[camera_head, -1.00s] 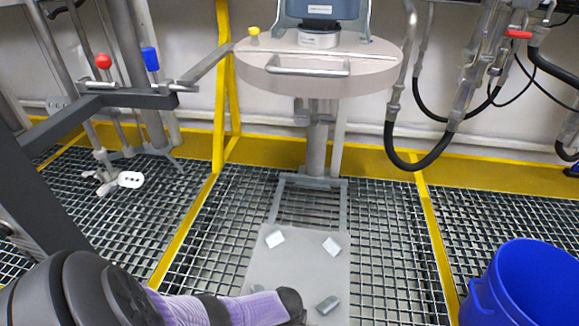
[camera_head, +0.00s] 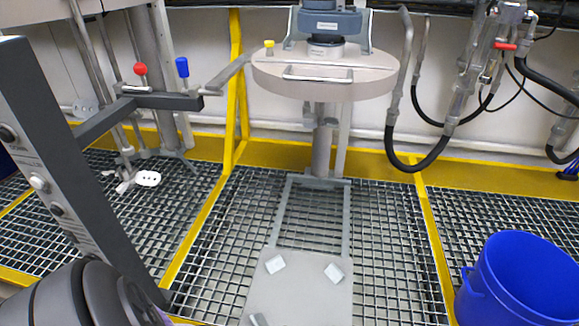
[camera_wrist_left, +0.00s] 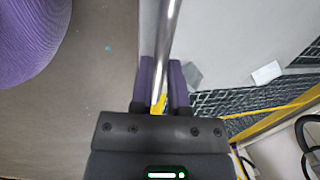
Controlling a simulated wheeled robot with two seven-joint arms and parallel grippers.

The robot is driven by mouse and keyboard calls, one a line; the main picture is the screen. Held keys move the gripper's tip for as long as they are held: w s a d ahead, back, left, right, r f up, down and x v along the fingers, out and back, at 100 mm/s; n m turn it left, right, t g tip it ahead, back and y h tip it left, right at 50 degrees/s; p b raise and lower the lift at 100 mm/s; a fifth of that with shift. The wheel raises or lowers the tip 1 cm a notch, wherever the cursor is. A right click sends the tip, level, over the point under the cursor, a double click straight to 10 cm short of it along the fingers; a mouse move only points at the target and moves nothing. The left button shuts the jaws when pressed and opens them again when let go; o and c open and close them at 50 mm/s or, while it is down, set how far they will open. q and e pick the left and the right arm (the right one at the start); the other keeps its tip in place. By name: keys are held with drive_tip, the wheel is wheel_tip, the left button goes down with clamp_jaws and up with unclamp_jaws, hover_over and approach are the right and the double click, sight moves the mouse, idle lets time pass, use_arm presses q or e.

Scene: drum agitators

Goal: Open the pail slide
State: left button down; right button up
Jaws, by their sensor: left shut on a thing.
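The pail slide is a flat grey plate (camera_head: 300,298) on a frame (camera_head: 345,220) set in the floor grating, with small blocks on top. It is drawn out toward me, and its front end is cut off in the head view. In the left wrist view my left gripper (camera_wrist_left: 162,64) is shut around a round metal bar (camera_wrist_left: 170,28), the slide's handle. The plate (camera_wrist_left: 225,35) with two blocks shows to the right of the bar. My left gripper and the handle are out of the head view. My right gripper is not in view.
A blue pail (camera_head: 520,285) stands at the lower right. The agitator lid (camera_head: 325,80) is above the slide's back end. A dark control column (camera_head: 85,195) stands at the left, near my left arm. Hoses (camera_head: 440,150) hang at the right.

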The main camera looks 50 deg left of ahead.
use_arm(q)
drive_tip(key=c, duration=0.6)
unclamp_jaws()
drive_tip(key=r+p, duration=0.3)
drive_tip(key=s+d+r+p, duration=0.1)
drive_tip(key=r+p, duration=0.5)
drive_tip(key=shift+s+d+r, duration=0.15)
drive_tip(key=shift+s+r, duration=0.1)
drive_tip(key=shift+r, duration=0.15)
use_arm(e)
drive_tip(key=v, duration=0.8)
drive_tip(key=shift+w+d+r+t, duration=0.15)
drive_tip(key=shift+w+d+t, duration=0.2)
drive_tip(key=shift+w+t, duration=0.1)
use_arm(q)
drive_tip(key=shift+f, duration=0.1)
drive_tip(key=shift+s, duration=0.1)
